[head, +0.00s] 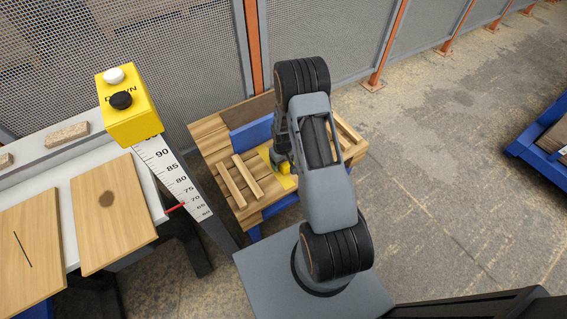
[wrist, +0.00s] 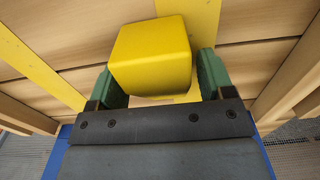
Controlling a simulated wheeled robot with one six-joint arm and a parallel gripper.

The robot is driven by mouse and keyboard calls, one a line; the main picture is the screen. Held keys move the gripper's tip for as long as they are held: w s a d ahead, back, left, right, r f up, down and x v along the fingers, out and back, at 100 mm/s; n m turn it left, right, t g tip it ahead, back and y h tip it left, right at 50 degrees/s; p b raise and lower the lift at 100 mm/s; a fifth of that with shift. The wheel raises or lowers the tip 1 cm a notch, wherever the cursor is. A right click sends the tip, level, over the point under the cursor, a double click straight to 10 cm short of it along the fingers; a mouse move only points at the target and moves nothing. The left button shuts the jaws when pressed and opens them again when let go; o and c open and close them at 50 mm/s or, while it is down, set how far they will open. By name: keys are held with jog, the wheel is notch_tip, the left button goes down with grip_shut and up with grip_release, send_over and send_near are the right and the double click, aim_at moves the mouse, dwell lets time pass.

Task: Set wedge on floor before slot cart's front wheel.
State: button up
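The yellow wedge (wrist: 150,55) shows in the wrist view as a blocky piece, partly between the green fingers of my gripper (wrist: 160,82). It sits close against the left finger, and a narrow gap shows at the right finger. In the head view the wedge (head: 285,168) is a small yellow shape on the wooden slatted top of a blue-framed cart (head: 213,138), by a flat yellow patch (head: 266,155). My gripper (head: 281,160) is low over it, partly hidden by my arm. I cannot tell which cart is the slot cart, and its front wheel is not visible.
Wooden slats (head: 240,182) rise from the cart top beside my gripper. A white bench (head: 60,165) with boards and a yellow button box (head: 130,115) stand left. Mesh fencing (head: 160,50) runs behind. Another blue cart (head: 540,150) is far right. Concrete floor (head: 450,170) between is clear.

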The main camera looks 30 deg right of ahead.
jog(key=c, duration=1)
